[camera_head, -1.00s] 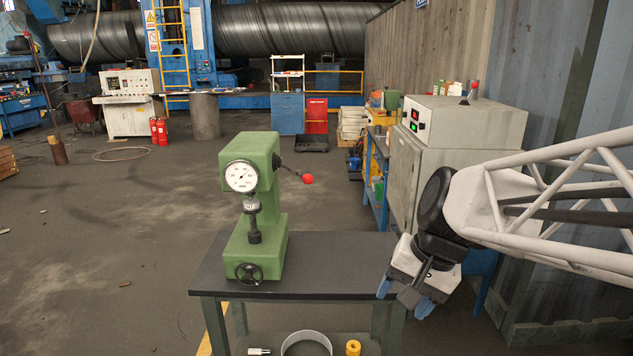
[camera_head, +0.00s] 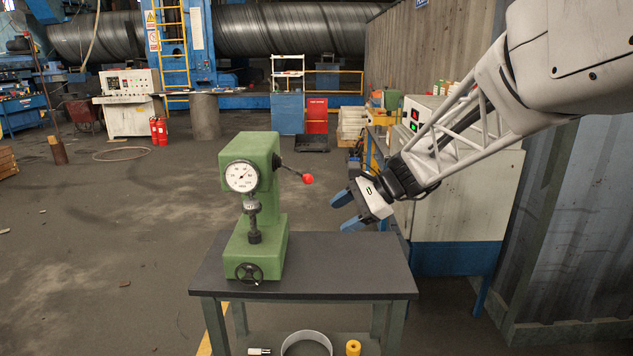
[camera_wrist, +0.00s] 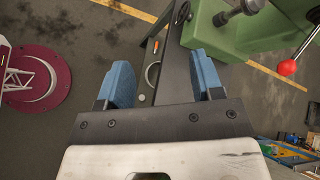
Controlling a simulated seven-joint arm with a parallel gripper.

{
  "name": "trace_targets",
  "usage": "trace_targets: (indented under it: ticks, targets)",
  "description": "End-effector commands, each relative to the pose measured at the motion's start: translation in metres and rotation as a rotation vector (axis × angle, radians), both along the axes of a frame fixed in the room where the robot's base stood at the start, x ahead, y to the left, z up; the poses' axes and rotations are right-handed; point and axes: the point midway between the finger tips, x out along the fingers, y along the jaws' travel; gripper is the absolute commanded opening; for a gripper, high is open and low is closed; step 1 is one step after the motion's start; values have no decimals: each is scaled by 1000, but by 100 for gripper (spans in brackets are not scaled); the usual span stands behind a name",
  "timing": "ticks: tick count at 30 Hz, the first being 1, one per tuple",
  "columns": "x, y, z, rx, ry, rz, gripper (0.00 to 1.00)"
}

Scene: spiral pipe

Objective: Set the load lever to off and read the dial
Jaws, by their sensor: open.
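A green hardness tester (camera_head: 268,215) stands on a dark-topped table (camera_head: 335,270). Its round white dial (camera_head: 241,176) faces me; the small figures are too fine to read. The load lever (camera_head: 293,171) sticks out to the right from the tester's upper side and ends in a red ball knob (camera_head: 308,178). My gripper (camera_head: 337,212) is open and empty, to the right of the knob and a little lower in the picture, apart from it. In the wrist view my blue fingers (camera_wrist: 160,80) are spread, with the red knob (camera_wrist: 287,68) at the right and part of the tester (camera_wrist: 235,35) above.
A grey cabinet (camera_head: 450,190) stands behind my arm at the right. A ring (camera_head: 306,344) and a yellow piece (camera_head: 353,347) lie on the table's lower shelf. The tabletop right of the tester is clear. Open floor lies to the left.

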Motion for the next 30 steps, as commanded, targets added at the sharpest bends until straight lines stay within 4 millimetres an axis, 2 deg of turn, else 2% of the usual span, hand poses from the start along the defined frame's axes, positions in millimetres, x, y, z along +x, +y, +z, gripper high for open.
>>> trace_targets:
  ticks: [1, 12, 24, 30]
  targets:
    - [14, 3, -2, 31, 22, -19, 61]
    - [108, 18, -8, 276, 180, -165, 61]
    - [210, 23, -26, 546, 345, -301, 61]
    - [250, 22, -37, 658, 409, -350, 61]
